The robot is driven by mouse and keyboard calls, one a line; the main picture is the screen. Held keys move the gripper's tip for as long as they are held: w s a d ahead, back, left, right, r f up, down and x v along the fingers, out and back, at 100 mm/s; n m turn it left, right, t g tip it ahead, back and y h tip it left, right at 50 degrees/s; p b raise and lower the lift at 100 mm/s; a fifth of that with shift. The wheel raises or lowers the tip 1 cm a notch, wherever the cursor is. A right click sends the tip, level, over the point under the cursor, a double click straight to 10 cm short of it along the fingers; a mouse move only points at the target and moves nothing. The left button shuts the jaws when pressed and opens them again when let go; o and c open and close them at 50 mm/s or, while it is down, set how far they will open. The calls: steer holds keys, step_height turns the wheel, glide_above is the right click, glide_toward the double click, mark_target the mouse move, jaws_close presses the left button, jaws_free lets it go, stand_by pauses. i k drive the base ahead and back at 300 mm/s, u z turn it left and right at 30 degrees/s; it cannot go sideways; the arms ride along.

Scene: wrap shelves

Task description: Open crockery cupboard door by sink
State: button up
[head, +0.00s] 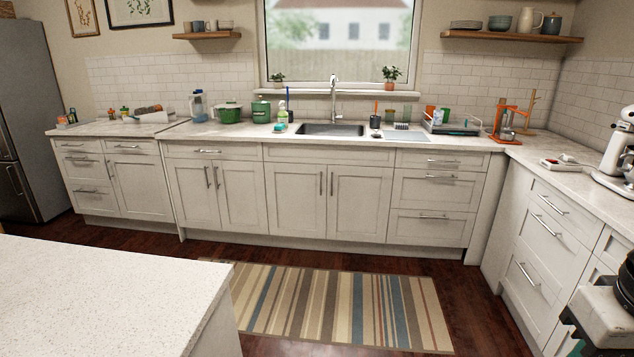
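The long run of white base cupboards under the window has two pairs of doors near the sink (333,129). Below the sink are a left door (295,200) and a right door (358,205), with upright bar handles close together at their middle. Just left is another pair, a left door (192,195) and a right door (243,198), also with upright handles at the middle. All these doors look shut. Which one holds crockery does not show. Part of my arm shows at the bottom right corner, well apart from the doors; my gripper's fingertips are not seen.
A striped rug (340,305) lies on the dark wood floor before the sink cupboards. A pale island counter (105,295) fills the bottom left. Drawers (430,210) stand right of the sink doors. A side counter (570,185) runs along the right. The floor between is clear.

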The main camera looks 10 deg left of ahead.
mark_target(240, 185)
steer(key=u, duration=0.05)
steer(key=i, duration=1.95)
steer(key=u, duration=0.55)
steer(key=i, duration=2.05)
steer(key=u, duration=0.8)
steer(key=i, duration=1.45)
steer(key=u, duration=0.35)
